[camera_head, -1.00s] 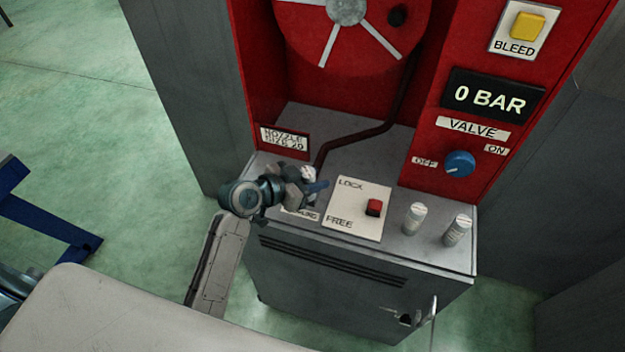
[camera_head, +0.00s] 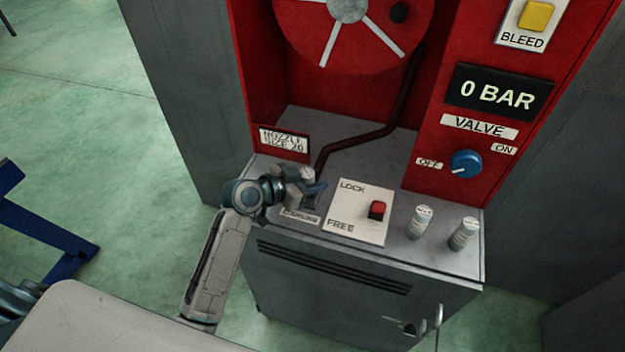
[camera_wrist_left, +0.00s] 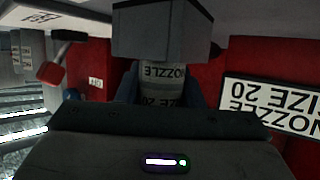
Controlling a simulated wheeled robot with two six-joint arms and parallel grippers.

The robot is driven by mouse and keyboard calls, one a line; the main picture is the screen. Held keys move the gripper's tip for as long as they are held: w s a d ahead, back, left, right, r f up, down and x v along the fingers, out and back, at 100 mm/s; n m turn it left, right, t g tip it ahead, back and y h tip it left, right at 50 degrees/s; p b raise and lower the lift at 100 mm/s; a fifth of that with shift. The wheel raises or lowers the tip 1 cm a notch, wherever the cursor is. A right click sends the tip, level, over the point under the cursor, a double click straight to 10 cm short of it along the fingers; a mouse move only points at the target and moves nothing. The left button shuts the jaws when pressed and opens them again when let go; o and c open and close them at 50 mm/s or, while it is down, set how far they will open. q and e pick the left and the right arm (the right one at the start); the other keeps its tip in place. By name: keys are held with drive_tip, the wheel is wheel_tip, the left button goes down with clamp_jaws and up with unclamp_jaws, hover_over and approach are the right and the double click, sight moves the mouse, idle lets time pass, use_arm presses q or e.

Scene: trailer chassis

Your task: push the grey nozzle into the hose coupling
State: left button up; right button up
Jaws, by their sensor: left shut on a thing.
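My left gripper (camera_head: 310,187) is over the left part of the cabinet's ledge, beside the end of the dark hose. In the left wrist view its blue fingers are shut on the grey nozzle (camera_wrist_left: 162,88), whose label reads NOZZLE and 20. A grey block (camera_wrist_left: 162,32), which looks like the hose coupling, is right at the nozzle's far end and hides it. I cannot tell whether the nozzle is inside it or only against it. In the head view the gripper mostly hides both. My right gripper is not in view.
A LOCK/FREE plate (camera_head: 358,212) with a red-topped lever (camera_head: 377,209) is just right of the gripper. Two pale labelled cylinders (camera_head: 421,221) (camera_head: 463,233) stand further right. A NOZZLE SIZE 20 sign (camera_head: 284,141) is behind. The display reads 0 BAR; the blue valve knob (camera_head: 466,163) is above the ledge.

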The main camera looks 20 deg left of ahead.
use_arm(q)
drive_tip(key=o, duration=1.1)
drive_tip(key=shift+r+p, duration=0.25)
drive_tip(key=shift+p, duration=0.05)
drive_tip(key=b+v, duration=0.3)
drive_tip(key=v, duration=0.6)
drive_tip(key=shift+s+a, duration=0.15)
drive_tip(key=shift+a, duration=0.05)
drive_tip(key=shift+v, duration=1.25)
drive_tip(key=shift+d+r, duration=0.1)
